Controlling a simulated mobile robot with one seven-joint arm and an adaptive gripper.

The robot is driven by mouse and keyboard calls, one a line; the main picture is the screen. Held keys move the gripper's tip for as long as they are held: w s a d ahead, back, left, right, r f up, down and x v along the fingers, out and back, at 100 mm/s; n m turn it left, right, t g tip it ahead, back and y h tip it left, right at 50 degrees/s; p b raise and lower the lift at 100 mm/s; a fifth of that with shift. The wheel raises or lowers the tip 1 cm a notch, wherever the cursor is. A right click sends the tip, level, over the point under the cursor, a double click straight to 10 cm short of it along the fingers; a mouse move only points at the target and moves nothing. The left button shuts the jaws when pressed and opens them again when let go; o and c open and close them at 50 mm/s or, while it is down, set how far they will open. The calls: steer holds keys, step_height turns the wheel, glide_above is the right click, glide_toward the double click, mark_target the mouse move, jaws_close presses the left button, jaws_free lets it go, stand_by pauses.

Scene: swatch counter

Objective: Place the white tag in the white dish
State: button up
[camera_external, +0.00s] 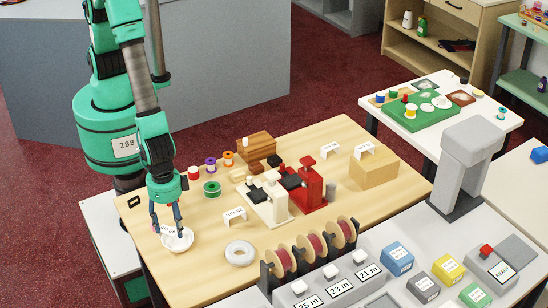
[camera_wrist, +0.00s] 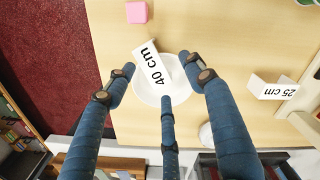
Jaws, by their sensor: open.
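The white dish (camera_external: 180,244) sits near the front left of the wooden table, and it shows below my gripper in the wrist view (camera_wrist: 147,93). The white tag (camera_wrist: 153,65), marked "40 cm", lies over the dish, its upper end reaching past the dish's far rim. In the outside view the tag (camera_external: 167,229) is partly hidden by my fingers. My gripper (camera_external: 167,224) is open, its blue fingers spread around the dish and tag; the wrist view shows it too (camera_wrist: 162,82). I cannot tell whether a finger touches the tag.
A second white tag (camera_external: 234,215), marked "25 cm", stands to the right. A white ring (camera_external: 239,252) lies right of the dish. Spools (camera_external: 211,188), a white press (camera_external: 268,203) and a red press (camera_external: 312,185) stand farther back. A pink block (camera_wrist: 136,12) shows in the wrist view.

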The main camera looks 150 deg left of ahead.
step_height(320, 180, up, 13)
steer(key=p, duration=0.1)
steer(key=shift+f+p, duration=0.2)
steer(key=shift+p, duration=0.2)
steer(key=shift+a, duration=0.1)
stand_by(0.5)
step_height(320, 180, up, 13)
steer(key=m+t, duration=0.1)
steer(key=m, duration=0.1)
glide_above(172, 230)
steer(key=s+a, duration=0.1)
steer(key=s, duration=0.4)
steer(key=s+a+r+m+t, duration=0.1)
steer(key=s+r+m+t, duration=0.1)
steer(key=s+r, duration=0.65)
steer(key=s+r+m+t, duration=0.1)
steer(key=s+r+m, duration=0.1)
steer(key=s+r, duration=0.3)
steer(key=s+a+r+m+t, duration=0.1)
steer(key=s+r+m, duration=0.2)
steer(key=s, duration=0.9)
step_height(172, 230, up, 3)
steer(key=shift+s+a+f, duration=0.1)
steer(key=shift+s+a, duration=0.15)
steer(key=shift+s, duration=0.05)
